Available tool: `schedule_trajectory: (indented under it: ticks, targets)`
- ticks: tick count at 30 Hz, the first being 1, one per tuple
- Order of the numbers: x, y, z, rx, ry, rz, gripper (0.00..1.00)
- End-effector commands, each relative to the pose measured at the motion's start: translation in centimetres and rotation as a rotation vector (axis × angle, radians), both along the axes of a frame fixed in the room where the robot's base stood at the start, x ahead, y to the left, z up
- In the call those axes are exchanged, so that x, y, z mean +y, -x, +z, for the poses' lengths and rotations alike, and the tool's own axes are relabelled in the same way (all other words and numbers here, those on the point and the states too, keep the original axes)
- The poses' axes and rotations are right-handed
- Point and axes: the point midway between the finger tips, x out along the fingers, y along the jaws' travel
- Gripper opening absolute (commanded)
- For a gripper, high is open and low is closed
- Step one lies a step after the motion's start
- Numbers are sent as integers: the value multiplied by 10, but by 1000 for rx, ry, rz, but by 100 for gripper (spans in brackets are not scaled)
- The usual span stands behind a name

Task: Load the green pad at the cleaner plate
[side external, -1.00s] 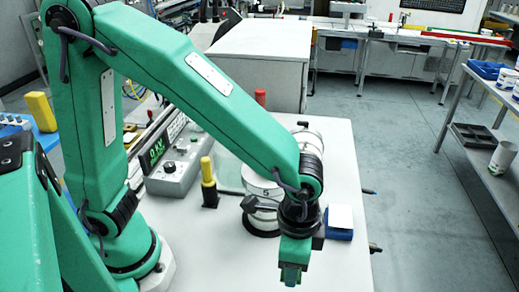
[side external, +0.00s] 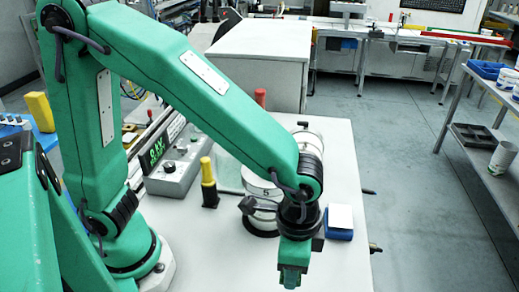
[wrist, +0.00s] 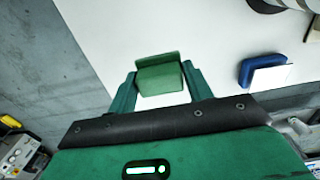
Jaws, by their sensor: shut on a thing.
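The green pad (wrist: 159,76) is between the two fingers of my gripper (wrist: 160,82) in the wrist view, and the gripper is shut on it. In the side view my gripper (side external: 292,272) points down near the front edge of the white table; the pad cannot be told apart from the green fingers there. A small blue block with a white flat top (side external: 339,220) sits on the table to the right of my gripper, apart from it. It also shows in the wrist view (wrist: 265,74). I cannot tell for sure whether it is the cleaner plate.
A white cylindrical stand marked 5 (side external: 262,205) is just behind my gripper. A yellow-topped black post (side external: 208,180) and a grey control box (side external: 178,172) stand farther left. The table's right edge is close, with grey floor beyond. The table front near the gripper is clear.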

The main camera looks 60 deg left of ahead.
Motion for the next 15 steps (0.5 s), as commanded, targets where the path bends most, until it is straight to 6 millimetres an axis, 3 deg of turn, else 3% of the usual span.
schedule_trajectory:
  ticks: [8, 15]
  targets:
    - [0, -33, 3, 0, 0, 106, 32]
    - [9, -97, 7, 0, 0, 307, 32]
